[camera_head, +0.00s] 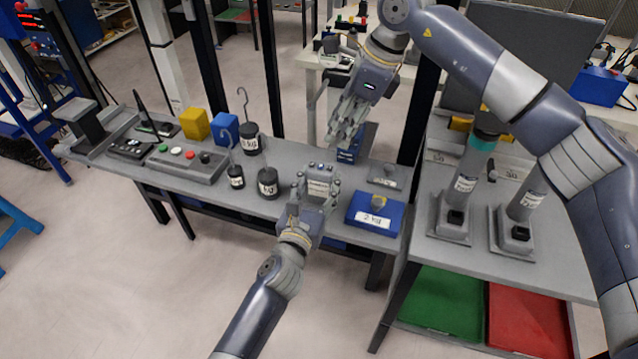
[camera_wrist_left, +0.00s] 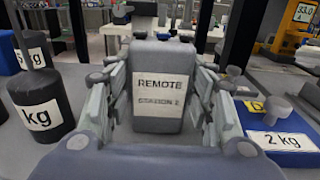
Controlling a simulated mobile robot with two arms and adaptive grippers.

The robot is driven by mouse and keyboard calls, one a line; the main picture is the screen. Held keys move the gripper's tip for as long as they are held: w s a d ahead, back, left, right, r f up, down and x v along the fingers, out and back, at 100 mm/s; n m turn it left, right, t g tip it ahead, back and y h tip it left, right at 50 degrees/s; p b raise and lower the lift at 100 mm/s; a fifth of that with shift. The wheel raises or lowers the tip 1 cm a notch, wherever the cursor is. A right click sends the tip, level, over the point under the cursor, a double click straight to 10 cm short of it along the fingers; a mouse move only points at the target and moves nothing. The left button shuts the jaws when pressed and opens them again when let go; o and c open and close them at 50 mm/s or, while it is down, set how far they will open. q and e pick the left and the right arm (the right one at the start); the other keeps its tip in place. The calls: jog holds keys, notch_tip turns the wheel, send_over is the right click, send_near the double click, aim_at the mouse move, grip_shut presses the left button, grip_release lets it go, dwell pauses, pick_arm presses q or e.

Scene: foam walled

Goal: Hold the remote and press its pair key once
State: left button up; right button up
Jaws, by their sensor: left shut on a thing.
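The remote (camera_head: 319,187) is a dark grey box with a pale label. In the left wrist view the remote (camera_wrist_left: 163,110) stands upright, and its label reads "REMOTE STATION 2". My left gripper (camera_head: 318,184) is shut on it, with fingers on both sides, above the grey bench. Small keys show on its top edge in the head view; I cannot tell which is the pair key. My right gripper (camera_head: 342,138) is above and behind the remote, apart from it, fingers pointing down. Whether its fingers are open or shut is not clear.
Black weights with hooks (camera_head: 268,182) stand left of the remote. A blue 2 kg block (camera_head: 374,222) lies to its right. A control box with buttons (camera_head: 188,162) and yellow (camera_head: 195,124) and blue (camera_head: 226,127) blocks are further left. A dark post (camera_head: 424,105) rises at right.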

grip_shut()
dwell(1.0)
